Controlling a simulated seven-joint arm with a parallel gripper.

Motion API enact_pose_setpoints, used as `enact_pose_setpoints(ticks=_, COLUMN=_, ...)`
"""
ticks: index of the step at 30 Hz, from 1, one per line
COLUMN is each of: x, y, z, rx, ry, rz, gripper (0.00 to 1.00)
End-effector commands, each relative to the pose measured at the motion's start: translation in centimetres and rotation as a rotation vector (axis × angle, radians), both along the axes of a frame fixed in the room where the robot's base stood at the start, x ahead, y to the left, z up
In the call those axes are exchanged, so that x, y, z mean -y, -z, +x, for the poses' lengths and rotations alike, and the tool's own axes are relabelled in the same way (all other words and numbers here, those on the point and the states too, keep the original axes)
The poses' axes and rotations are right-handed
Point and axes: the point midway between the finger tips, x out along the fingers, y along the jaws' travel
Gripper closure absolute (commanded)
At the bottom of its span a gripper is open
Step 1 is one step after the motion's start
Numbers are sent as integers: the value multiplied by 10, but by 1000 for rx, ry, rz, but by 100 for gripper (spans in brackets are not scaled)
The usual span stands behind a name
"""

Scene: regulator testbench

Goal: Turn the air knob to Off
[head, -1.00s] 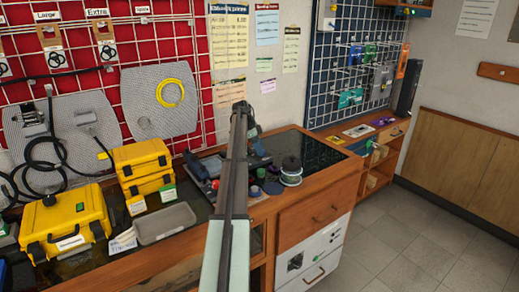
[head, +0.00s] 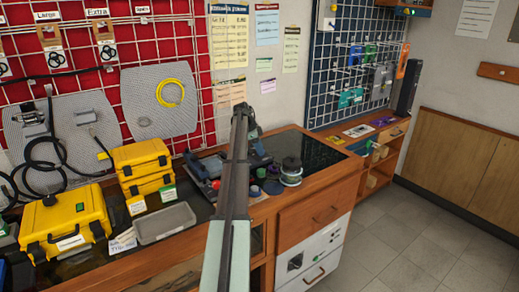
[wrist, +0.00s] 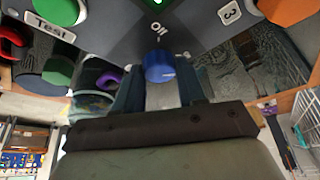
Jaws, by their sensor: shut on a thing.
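In the wrist view, a blue knob (wrist: 159,67) sits on a dark grey panel (wrist: 115,32) under a white "Off" label (wrist: 158,28). My gripper (wrist: 160,82) has its two dark blue fingers on either side of this knob and is shut on it. A lit green spot (wrist: 158,3) shows above the label at the picture's top edge. In the head view, my arm covers most of the device and the knob is hidden.
Near the knob, the panel carries a green button (wrist: 58,10) by a "Test" label (wrist: 50,27) and an orange knob (wrist: 288,8) by a "3" label. In the head view, yellow cases (head: 66,222) and a grey tray (head: 164,223) stand left of my arm. Spools (head: 290,170) stand right.

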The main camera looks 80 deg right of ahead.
Motion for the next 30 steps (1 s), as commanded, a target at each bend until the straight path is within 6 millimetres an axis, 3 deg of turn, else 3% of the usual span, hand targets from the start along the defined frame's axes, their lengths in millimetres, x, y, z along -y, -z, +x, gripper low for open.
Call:
enact_pose_setpoints(ticks=14, x=-2, y=0, z=0, rx=0, ry=-105, rz=-1, gripper=91)
enact_pose_setpoints(ticks=30, x=-5, y=0, z=-2, rx=0, ry=-583, rz=-1, gripper=91)
